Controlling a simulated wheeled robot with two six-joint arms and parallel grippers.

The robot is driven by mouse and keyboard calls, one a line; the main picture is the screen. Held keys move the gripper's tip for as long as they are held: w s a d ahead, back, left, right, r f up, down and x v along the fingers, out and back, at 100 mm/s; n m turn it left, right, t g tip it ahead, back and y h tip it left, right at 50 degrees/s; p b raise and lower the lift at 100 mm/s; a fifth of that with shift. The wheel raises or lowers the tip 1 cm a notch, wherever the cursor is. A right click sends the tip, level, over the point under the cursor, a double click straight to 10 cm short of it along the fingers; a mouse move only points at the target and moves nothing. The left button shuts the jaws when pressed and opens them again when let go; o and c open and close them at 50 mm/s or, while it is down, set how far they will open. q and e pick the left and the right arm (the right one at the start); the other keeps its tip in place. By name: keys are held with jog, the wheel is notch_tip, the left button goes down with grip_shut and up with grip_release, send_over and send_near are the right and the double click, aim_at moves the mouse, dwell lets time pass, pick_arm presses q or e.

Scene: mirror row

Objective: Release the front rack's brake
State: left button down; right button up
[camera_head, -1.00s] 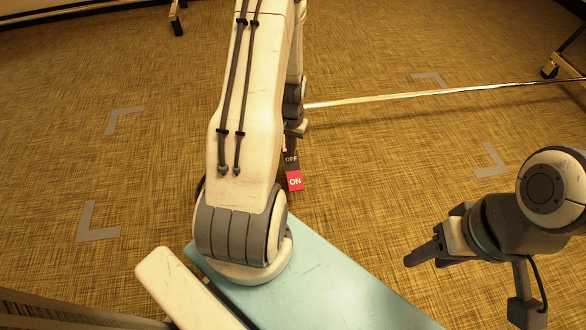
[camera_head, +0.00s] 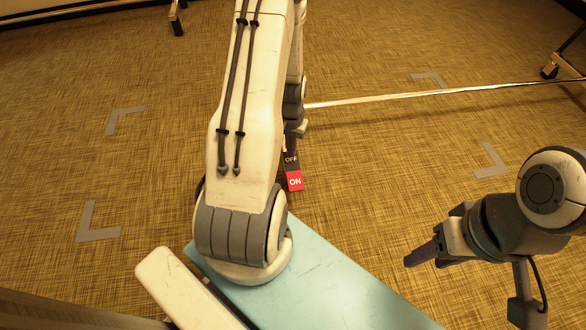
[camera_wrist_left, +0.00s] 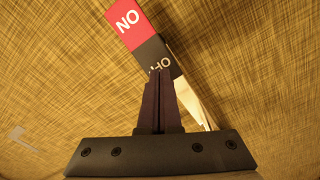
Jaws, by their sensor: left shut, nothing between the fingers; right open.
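The brake pedal shows a red ON half (camera_head: 295,181) nearer me and a dark OFF half (camera_head: 292,160) beyond it. In the left wrist view the red half (camera_wrist_left: 124,22) is at the top and the dark half (camera_wrist_left: 153,54) is just below. My left gripper (camera_head: 291,147) is shut and empty, mostly hidden behind its own arm. Its fingertips (camera_wrist_left: 158,78) overlap the edge of the OFF half and partly cover its lettering; I cannot tell whether they touch. My right gripper (camera_head: 422,254) is open and empty, at the right, away from the pedal.
A long, thin metal bar (camera_head: 440,92) runs from near the pedal to the right. A caster (camera_head: 549,71) stands at the upper right. Grey corner marks (camera_head: 98,228) lie on the woven floor.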

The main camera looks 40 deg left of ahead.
pick_arm(q)
jog(key=shift+f+b, duration=0.75)
jog(key=shift+f, duration=0.6)
dwell(0.9)
jog(key=shift+r, duration=0.1)
notch_tip(320, 180, up, 7)
jog(key=p, duration=0.7)
jog(key=shift+p, duration=0.3)
